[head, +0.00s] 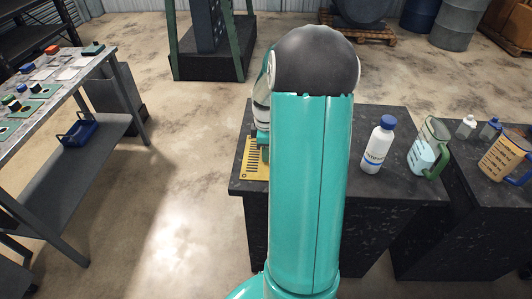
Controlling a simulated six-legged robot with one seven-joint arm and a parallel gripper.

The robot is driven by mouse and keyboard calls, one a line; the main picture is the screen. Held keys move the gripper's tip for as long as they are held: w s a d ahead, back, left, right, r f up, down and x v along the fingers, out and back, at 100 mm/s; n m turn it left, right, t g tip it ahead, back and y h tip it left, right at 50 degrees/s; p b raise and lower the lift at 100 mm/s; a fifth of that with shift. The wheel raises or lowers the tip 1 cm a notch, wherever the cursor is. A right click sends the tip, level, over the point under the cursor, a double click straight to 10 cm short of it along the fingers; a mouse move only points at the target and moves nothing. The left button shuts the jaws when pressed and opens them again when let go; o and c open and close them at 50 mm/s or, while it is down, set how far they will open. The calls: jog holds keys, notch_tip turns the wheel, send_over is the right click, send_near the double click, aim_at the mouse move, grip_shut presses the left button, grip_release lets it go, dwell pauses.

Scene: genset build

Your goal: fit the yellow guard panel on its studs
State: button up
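The yellow guard panel (254,163) shows at the left edge of the dark bench (340,188), beside my arm. It has a row of dark slots and a small hole near a lower corner. My teal arm stands in front of it and hides its right part. The end of my arm reaches down at the panel's upper right, but the fingertips are hidden. I cannot tell whether my gripper touches or holds the panel. The studs are not visible.
A white bottle with a blue cap (378,145) and a measuring jug (428,148) stand on the bench to the right. Another jug (503,155) and small bottles stand on a second bench. A grey table (62,88) with small parts is at left. The floor between is clear.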

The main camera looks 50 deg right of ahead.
grip_shut()
jog(key=shift+r, duration=2.55)
